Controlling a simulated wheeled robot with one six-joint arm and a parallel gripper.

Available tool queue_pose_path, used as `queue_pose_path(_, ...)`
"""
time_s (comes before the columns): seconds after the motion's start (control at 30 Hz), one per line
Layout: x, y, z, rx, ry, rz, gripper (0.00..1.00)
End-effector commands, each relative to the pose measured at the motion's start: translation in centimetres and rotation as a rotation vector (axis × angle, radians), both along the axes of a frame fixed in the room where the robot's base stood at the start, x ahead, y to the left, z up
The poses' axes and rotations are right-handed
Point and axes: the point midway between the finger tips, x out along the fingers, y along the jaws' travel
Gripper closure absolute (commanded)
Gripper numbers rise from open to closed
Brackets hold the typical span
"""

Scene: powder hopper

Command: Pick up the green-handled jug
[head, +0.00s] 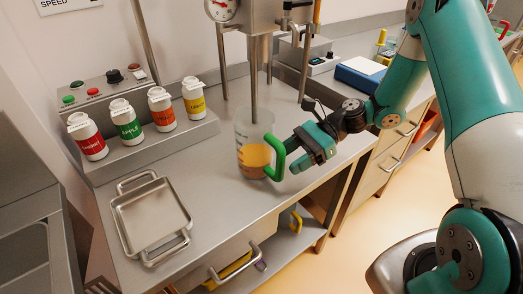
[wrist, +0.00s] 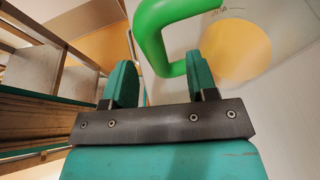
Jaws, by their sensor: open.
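The jug (head: 252,135) is clear with an orange-yellow content and a green handle (head: 276,158) on its right side. It stands upright on the steel worktop under the hopper's outlet tube. My gripper (head: 299,163) is just right of the handle and open. In the wrist view my gripper (wrist: 163,80) shows its two teal fingers apart, with the green handle (wrist: 150,40) ahead of them and its lower part close to the right finger. I cannot tell whether they touch.
The hopper's outlet tube (head: 254,80) comes down over the jug. Several labelled bottles (head: 127,120) stand on a step at the left. A metal tray (head: 150,215) lies at the front left. The worktop left of the jug (head: 215,170) is clear.

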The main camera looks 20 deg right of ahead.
Motion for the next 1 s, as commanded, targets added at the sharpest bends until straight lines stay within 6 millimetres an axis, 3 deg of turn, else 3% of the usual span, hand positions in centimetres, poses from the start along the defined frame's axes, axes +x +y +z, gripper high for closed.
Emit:
queue_pose_path(0.2,-0.8,2.9,-1.0,0.001,0.001,0.002,0.47)
queue_pose_path(0.5,-0.8,3.3,-1.3,-0.001,0.0,0.0,0.47)
queue_pose_path(0.73,-0.8,3.3,-1.3,0.0,0.0,0.0,1.0)
queue_pose_path(1.0,-0.7,3.3,-1.2,0.001,-0.003,0.0,1.0)
